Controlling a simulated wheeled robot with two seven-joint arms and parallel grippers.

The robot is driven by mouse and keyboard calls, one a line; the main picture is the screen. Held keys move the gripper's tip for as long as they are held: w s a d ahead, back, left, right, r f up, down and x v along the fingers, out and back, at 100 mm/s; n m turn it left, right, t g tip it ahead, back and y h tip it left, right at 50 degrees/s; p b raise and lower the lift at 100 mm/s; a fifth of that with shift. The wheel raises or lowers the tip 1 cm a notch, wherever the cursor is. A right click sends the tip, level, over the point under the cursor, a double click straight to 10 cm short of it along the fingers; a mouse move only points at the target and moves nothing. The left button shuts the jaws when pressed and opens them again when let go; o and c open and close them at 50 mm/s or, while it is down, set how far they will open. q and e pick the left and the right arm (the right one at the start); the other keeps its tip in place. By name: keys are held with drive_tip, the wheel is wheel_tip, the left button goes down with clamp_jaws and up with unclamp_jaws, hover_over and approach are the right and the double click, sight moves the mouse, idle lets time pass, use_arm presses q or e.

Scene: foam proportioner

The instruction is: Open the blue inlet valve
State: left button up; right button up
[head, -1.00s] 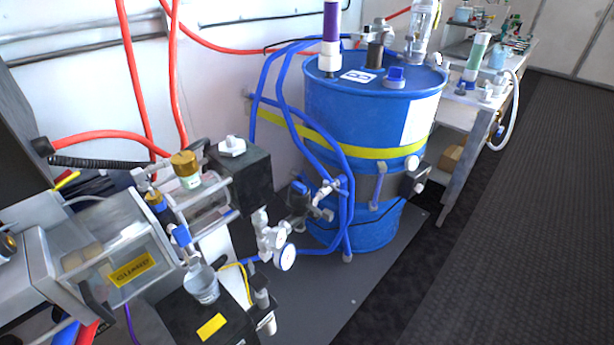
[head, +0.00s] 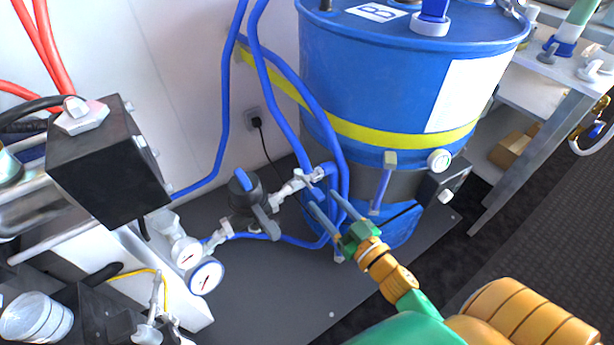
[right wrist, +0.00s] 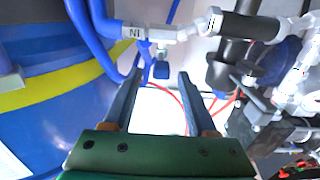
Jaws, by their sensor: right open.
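A small valve with a blue handle (right wrist: 161,70) hangs below a white pipe fitting in the right wrist view, beside a blue hose end tagged with upside-down letters like "IN" (right wrist: 133,32). In the head view the blue handle (head: 317,174) sits at the white fitting in front of the blue drum. My right gripper (head: 321,199) is open and empty, its fingertips just below this fitting. In the right wrist view the handle appears between the open fingertips (right wrist: 159,72); whether they touch it I cannot tell. My left gripper is not in view.
The blue drum (head: 400,90) with a yellow band stands behind my right gripper. Blue hoses (head: 285,125) run close beside the fingers. A black regulator with a blue top (head: 247,190) and gauges (head: 206,275) are to the left. A black box (head: 105,165) stands further left.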

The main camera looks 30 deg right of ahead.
sight(315, 192)
drive_tip(key=shift+w, duration=0.4)
drive_tip(key=w, duration=0.4)
drive_tip(key=w+a, duration=0.1)
drive_tip(key=w, duration=0.1)
drive_tip(key=shift+w+r+b, duration=0.1)
drive_tip(key=shift+b, duration=0.2)
clamp_jaws()
idle(0.6)
